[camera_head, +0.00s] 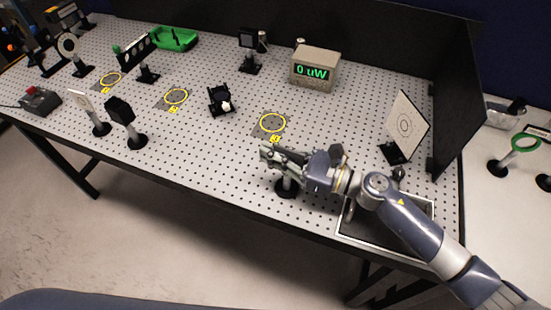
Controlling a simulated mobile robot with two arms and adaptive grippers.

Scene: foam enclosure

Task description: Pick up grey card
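My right gripper (270,154) reaches in from the right over the front middle of the table. It is at the top of a short post with a round black base (287,190). The gripper covers whatever this post carries, so I cannot make out a grey card there or tell whether the fingers are open or shut. A pale card with ring marks (406,124) stands tilted on a black base at the right. A small whitish plate (81,99) stands on a post at the left. My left gripper is out of view.
A perforated table (345,130) carries yellow rings on grey pads, one (272,123) just behind my gripper. A meter box (315,69) reads "0 uW". A tray (370,228) lies under my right arm. Dark panels (457,95) wall the back and right.

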